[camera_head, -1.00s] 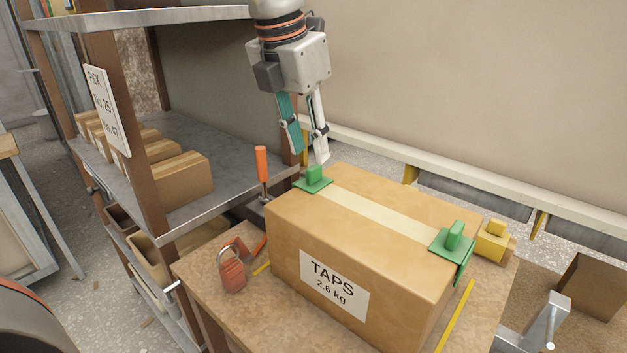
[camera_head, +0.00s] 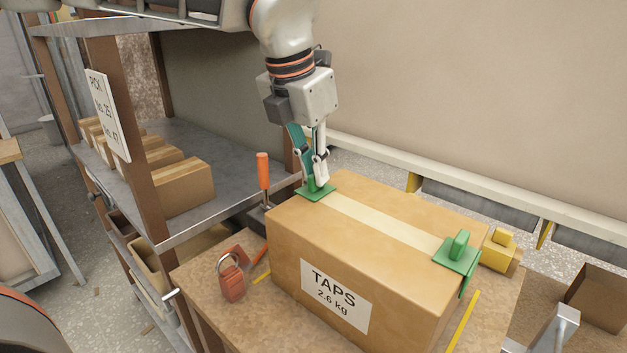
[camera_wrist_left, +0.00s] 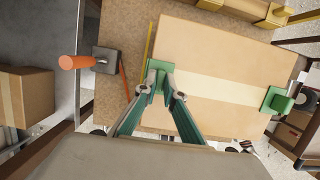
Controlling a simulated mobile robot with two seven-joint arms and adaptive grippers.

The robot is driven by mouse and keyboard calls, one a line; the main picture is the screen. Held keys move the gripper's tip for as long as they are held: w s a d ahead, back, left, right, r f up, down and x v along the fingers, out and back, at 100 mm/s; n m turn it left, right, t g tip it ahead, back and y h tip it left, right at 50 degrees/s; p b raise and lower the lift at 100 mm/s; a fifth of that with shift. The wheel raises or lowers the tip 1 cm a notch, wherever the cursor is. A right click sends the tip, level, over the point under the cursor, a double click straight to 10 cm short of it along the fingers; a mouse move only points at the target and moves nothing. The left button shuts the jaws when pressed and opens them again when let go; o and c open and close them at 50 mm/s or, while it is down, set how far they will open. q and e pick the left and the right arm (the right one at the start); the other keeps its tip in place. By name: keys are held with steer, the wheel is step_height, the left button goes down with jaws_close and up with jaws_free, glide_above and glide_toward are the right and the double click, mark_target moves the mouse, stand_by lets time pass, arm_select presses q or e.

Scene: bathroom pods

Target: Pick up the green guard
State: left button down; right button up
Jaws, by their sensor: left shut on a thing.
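A cardboard box (camera_head: 380,240) labelled TAPS lies on a wooden table. One green guard (camera_head: 316,193) sits on its far left corner, and it also shows in the left wrist view (camera_wrist_left: 155,67). A second green guard (camera_head: 458,252) sits on the right corner, seen also in the wrist view (camera_wrist_left: 277,101). My left gripper (camera_head: 316,181) reaches down from above and is shut on the raised grip of the far left guard. Its fingers (camera_wrist_left: 162,88) meet around that grip in the wrist view. The guard still rests at the box corner. My right gripper is not in view.
A red padlock (camera_head: 232,279) and an orange-handled tool (camera_head: 263,172) are left of the box. A yellow block (camera_head: 499,249) stands at its right. A metal shelf (camera_head: 190,140) with cartons rises close on the left.

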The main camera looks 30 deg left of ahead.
arm_select(q)
steer(key=shift+r, duration=0.1)
step_height(320, 180, up, 27)
steer(key=p, duration=1.1)
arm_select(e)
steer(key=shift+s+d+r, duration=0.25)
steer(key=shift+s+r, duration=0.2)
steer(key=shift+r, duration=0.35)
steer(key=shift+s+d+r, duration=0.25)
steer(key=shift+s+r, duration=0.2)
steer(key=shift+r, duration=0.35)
